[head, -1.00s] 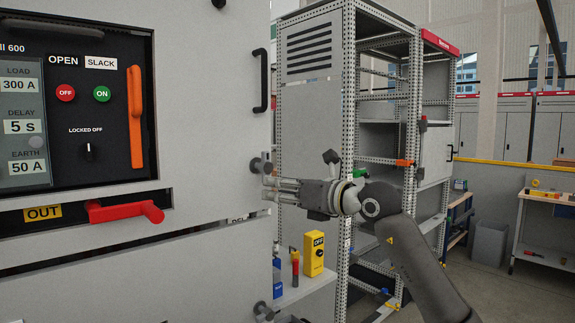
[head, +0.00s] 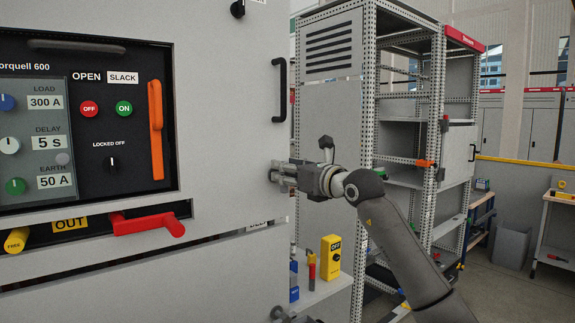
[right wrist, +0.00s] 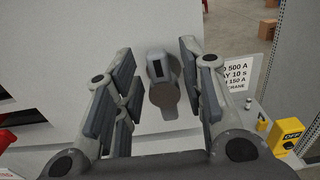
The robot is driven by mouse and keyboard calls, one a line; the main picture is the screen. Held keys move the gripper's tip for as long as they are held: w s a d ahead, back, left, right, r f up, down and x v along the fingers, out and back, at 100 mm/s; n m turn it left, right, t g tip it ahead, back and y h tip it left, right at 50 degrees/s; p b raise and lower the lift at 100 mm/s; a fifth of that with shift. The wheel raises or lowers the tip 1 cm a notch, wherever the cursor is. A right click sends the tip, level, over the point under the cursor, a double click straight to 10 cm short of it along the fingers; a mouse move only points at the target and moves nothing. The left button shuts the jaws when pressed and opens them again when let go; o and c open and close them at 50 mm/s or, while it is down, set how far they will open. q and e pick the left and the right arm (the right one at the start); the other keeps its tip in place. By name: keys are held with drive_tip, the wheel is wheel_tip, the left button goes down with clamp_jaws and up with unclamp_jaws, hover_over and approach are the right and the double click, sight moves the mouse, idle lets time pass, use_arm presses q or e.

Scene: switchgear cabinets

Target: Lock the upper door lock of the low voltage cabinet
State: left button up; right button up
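The grey cabinet door (head: 235,150) fills the left of the head view. A grey lock knob (head: 274,172) sticks out near its right edge, below the black handle (head: 279,90). In the right wrist view the knob (right wrist: 160,69) has a dark slot and stands between the fingers, with gaps on both sides. My right gripper (head: 284,174) is at this knob, its fingers partly overlapping it in the head view. In the right wrist view this gripper (right wrist: 160,90) is open. My left gripper is not in view.
Another grey knob (head: 279,312) sits lower down, and a black one (head: 238,9) higher up. A red lever (head: 147,223) juts from the cabinet front. A yellow box (head: 330,257) stands on a low ledge behind. A metal rack (head: 362,120) stands to the right.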

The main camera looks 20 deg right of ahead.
drive_tip(key=shift+w, duration=0.2)
clamp_jaws()
idle(0.4)
drive_tip(key=m+b, duration=0.1)
drive_tip(key=m, duration=0.5)
drive_tip(key=d+f+m, duration=0.1)
drive_tip(key=m, duration=0.5)
drive_tip(key=f+m+b, duration=0.1)
drive_tip(key=m, duration=0.4)
drive_tip(key=shift+w+d+m+b, duration=0.3)
drive_tip(key=shift+d+m+b, duration=0.05)
drive_tip(key=shift+d+m, duration=0.05)
idle(0.4)
